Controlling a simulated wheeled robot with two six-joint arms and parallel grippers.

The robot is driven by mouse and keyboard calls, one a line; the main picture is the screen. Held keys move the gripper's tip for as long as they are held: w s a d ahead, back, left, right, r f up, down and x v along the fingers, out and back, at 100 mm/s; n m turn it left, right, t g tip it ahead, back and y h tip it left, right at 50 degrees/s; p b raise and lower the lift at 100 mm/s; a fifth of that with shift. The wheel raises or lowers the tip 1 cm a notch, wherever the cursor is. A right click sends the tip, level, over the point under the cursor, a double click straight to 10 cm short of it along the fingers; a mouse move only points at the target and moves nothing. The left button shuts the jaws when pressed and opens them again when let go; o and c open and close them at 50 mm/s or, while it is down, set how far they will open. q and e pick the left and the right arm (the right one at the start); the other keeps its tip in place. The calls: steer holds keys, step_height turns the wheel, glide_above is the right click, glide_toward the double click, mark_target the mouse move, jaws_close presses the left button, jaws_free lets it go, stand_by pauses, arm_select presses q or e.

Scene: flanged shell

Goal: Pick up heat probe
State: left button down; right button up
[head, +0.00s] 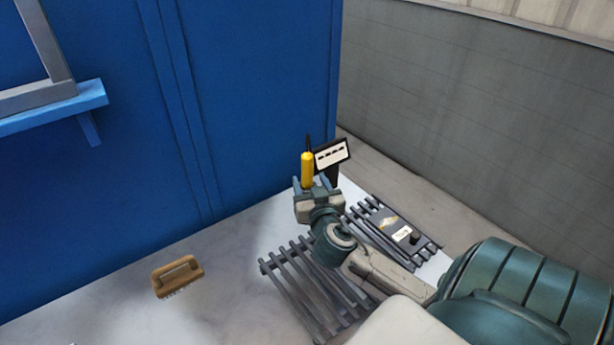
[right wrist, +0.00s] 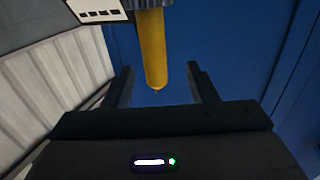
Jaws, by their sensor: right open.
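The heat probe (head: 307,169) has a yellow handle and a thin dark tip pointing up in the head view. It stands upright beside a dark stand with a white label panel (head: 332,154). My right gripper (head: 318,183) is at the probe's handle in the head view, with its fingers apart. In the right wrist view the yellow handle (right wrist: 153,50) hangs in from the top, lined up between the two dark fingertips (right wrist: 162,85). The fingers do not appear to touch it. The label panel shows at the top left there (right wrist: 95,10). My left gripper is not in view.
A wooden-handled brush (head: 178,274) lies on the pale surface (head: 110,310) at the left. Dark slatted racks (head: 295,285) and a dark box with a knob (head: 395,228) lie near my right arm. A blue wall (head: 255,90) rises behind, with a blue shelf (head: 50,108) at left.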

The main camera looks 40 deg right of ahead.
mark_target(309, 169)
steer(key=x, duration=0.3)
steer(key=shift+p, duration=0.35)
steer(key=shift+w+d+r+p, duration=0.25)
steer(key=shift+w+p, duration=0.05)
steer(key=p+x, duration=0.2)
steer(key=x, duration=0.1)
steer(key=shift+d+r, duration=0.2)
steer(key=shift+d, duration=0.15)
steer(key=shift+w+d+f, duration=0.25)
steer(key=shift+w, duration=0.25)
steer(key=c, duration=1.1)
